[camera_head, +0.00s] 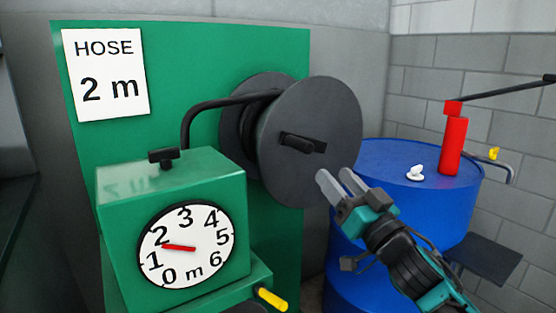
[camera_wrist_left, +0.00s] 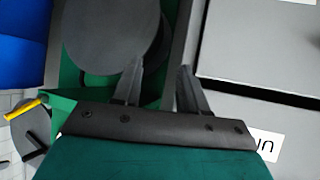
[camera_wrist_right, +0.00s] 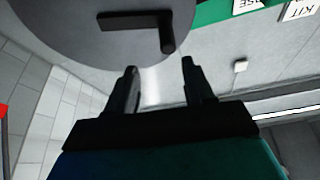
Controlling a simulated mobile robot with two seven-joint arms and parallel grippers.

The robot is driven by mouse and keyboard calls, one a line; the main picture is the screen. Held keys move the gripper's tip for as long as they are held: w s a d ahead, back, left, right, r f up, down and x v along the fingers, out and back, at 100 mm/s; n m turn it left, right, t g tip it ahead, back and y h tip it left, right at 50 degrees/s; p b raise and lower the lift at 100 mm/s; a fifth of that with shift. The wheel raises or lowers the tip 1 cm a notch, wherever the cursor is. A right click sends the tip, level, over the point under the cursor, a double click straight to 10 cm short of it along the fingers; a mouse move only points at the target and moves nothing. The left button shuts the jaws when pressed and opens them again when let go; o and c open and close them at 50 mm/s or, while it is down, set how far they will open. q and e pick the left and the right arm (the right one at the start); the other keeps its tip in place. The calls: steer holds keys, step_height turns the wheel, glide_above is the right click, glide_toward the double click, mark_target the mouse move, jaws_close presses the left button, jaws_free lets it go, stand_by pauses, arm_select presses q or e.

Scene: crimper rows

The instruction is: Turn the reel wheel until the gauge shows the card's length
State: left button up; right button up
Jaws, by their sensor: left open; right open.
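The grey reel wheel (camera_head: 325,110) stands on the green panel, with a dark crank handle (camera_head: 302,143) on its face. The gauge (camera_head: 205,265) is a white dial numbered 0 to 6 m; its red needle (camera_head: 180,247) points between 1 and 2, nearer 2. The white card (camera_head: 105,75) reads HOSE 2 m. My right gripper (camera_head: 341,186) is open and empty below the wheel's lower right rim. The handle (camera_wrist_right: 135,21) lies beyond its fingers (camera_wrist_right: 158,85) in the right wrist view. My left gripper (camera_wrist_left: 160,85) is open and empty, facing the wheel (camera_wrist_left: 112,30); the head view does not show it.
A black hose (camera_head: 205,103) arches from the reel to the green gauge box (camera_head: 170,180). A yellow-tipped lever (camera_head: 272,298) sticks out below the gauge.

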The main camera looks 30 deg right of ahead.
mark_target(300, 141)
steer(key=shift+n+y, duration=0.4)
steer(key=shift+n, duration=0.2)
steer(key=x, duration=0.8)
steer(key=p+x, duration=0.1)
steer(key=x, duration=0.3)
steer(key=shift+w+a+r, duration=0.2)
steer(key=shift+w+a, duration=0.05)
steer(key=shift+a, duration=0.15)
jaws_close()
